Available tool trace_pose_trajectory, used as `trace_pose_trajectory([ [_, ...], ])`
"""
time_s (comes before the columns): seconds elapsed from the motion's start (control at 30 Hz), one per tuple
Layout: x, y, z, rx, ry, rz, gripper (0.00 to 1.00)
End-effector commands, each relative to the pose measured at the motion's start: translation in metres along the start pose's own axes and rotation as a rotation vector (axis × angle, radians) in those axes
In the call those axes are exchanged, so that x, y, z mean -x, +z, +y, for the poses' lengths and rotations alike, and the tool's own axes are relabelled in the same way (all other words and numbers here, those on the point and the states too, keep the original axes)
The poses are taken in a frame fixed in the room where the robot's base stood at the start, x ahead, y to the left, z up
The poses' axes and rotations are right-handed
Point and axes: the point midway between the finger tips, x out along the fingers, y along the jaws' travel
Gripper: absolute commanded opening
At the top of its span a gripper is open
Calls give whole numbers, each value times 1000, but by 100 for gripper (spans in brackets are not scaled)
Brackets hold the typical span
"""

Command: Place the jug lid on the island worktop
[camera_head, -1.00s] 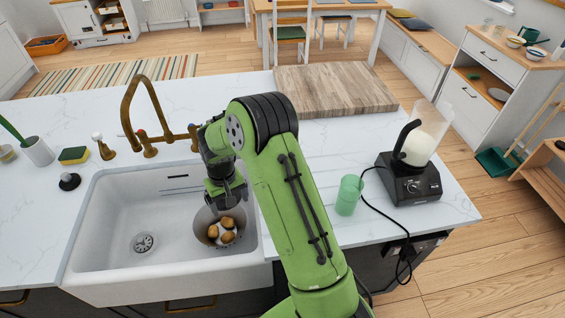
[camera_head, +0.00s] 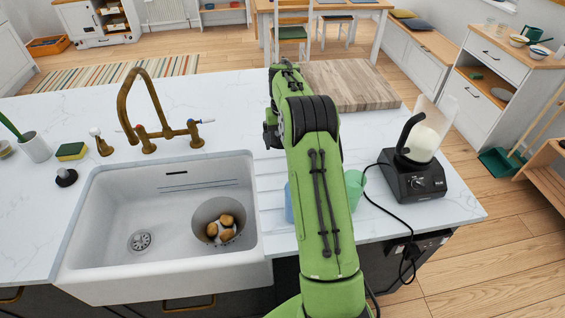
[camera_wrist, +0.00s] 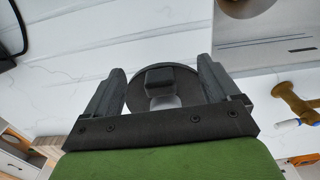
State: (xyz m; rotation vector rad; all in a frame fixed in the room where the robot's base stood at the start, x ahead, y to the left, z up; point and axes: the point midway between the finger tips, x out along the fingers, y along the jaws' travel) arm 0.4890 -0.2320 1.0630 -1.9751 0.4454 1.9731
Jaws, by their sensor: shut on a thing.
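My gripper (camera_wrist: 161,70) is shut on the jug lid (camera_wrist: 186,88), a dark round disc with a block-like knob, held between the two fingers in the wrist view. The white marbled island worktop (camera_head: 235,130) lies beneath it; the gap between lid and worktop is hard to judge. In the head view my green arm reaches over the worktop right of the sink, and it hides the lid and most of the gripper. The blender jug (camera_head: 430,125) stands tilted on its black base (camera_head: 415,180) at the right.
The white sink (camera_head: 120,215) with a colander (camera_head: 205,212) of brown round items is at the left. The brass tap (camera_head: 140,105) stands behind it. A blue cup (camera_head: 289,205) and green cup (camera_head: 355,188) flank my arm. A wooden board (camera_head: 350,85) lies behind.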

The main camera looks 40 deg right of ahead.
Motion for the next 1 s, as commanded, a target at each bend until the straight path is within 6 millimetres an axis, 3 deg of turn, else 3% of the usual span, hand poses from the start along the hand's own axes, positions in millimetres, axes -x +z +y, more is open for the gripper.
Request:
trace_pose_trajectory([
  [0.07, -4, -1, 4, -7, 1, -2, 59],
  [0.53, -94, 0, 5, -8, 1, -2, 59],
  [0.93, -102, -1, 4, -7, 1, 0, 59],
  [0.97, -101, -1, 4, -7, 1, 0, 94],
  [1.0, -101, -1, 4, -7, 1, 0, 100],
])
